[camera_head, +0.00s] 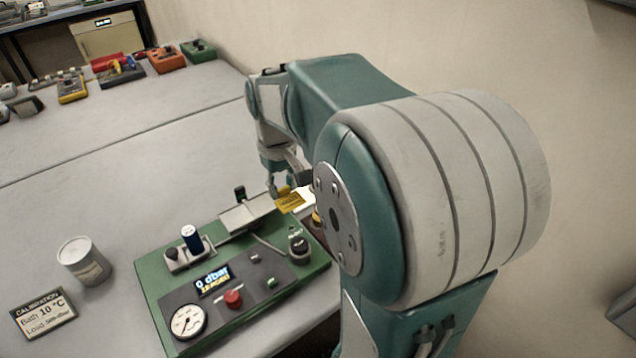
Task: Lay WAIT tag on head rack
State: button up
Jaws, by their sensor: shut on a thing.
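A small yellow tag (290,202) with dark markings too small to read is at the tips of my gripper (281,188). My gripper is shut on it, pointing down, above the back right part of the green console (150,282). The tag looks slightly tilted, and I cannot tell whether it touches anything beneath. A grey metal block or rack (247,213) with a dark upright post lies just left of the tag. I cannot tell for sure which part is the head rack. My arm hides the area to the right of the tag.
Several instruments sit far back. The middle tabletop is clear.

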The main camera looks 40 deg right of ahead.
jog(key=w+d+f, duration=0.8)
jog(key=shift+w+d+f, duration=0.15)
jog(key=shift+d+f, duration=0.05)
jog(key=shift+d, duration=0.15)
jog(key=shift+w+a+f, duration=0.3)
jog(key=shift+a+f, duration=0.05)
jog(key=shift+a, duration=0.15)
notch_tip(320, 180, down, 3)
jog(key=shift+f, duration=0.1)
jog(key=shift+d+f, duration=0.1)
jog(key=shift+d, duration=0.5)
jog(key=o, duration=0.7)
jog(key=shift+c, duration=0.2)
jog(key=shift+o, duration=0.8)
jog(key=shift+a, duration=0.55)
